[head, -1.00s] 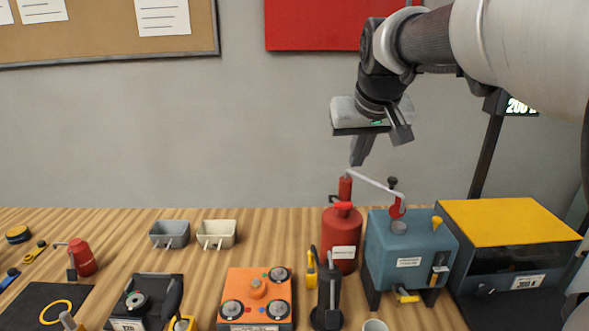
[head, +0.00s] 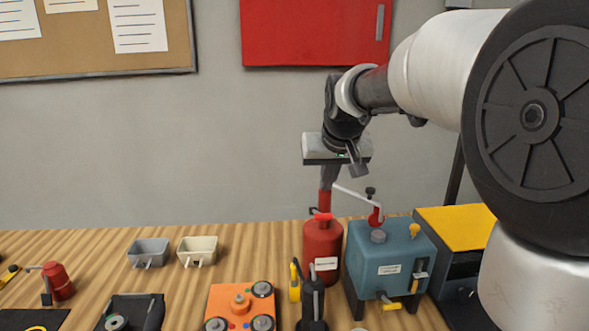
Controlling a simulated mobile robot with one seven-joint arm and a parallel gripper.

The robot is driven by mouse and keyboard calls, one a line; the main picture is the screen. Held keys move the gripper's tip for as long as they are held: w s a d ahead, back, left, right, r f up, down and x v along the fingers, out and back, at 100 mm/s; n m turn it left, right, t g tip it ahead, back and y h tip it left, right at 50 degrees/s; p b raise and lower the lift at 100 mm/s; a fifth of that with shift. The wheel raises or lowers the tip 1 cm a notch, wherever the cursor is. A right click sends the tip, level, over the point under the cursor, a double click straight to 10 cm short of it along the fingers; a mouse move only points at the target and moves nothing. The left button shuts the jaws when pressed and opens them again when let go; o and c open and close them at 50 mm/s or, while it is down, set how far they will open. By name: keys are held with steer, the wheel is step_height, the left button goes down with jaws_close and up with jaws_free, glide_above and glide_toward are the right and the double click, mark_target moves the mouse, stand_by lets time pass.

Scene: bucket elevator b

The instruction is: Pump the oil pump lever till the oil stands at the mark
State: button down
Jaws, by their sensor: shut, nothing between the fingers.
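The oil pump is a blue tank (head: 362,262) on dark legs at the right of the bench. Its grey lever (head: 354,195) slopes up to the left from a red bracket (head: 376,216) on top to a red upright grip (head: 325,199). My gripper (head: 328,182) points down with its fingers together and empty. Its tips are at the top of the red grip and overlap it; I cannot tell whether they touch. A small gauge (head: 420,276) is on the tank's front right. The oil level and its mark are too small to read.
A red can (head: 322,246) stands left of the tank, below the lever's grip. A yellow-topped box (head: 455,231) is close on the right. A black hand tool (head: 312,300) and orange block (head: 240,308) are in front. Two small trays (head: 149,250) (head: 197,249) are farther left.

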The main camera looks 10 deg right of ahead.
mark_target(323, 215)
steer(key=x, duration=0.3)
steer(key=shift+w+f, duration=0.2)
steer(key=shift+f, duration=0.15)
steer(key=f, duration=0.1)
steer(key=s+f, duration=0.1)
steer(key=f, duration=0.1)
steer(key=shift+f, duration=0.25)
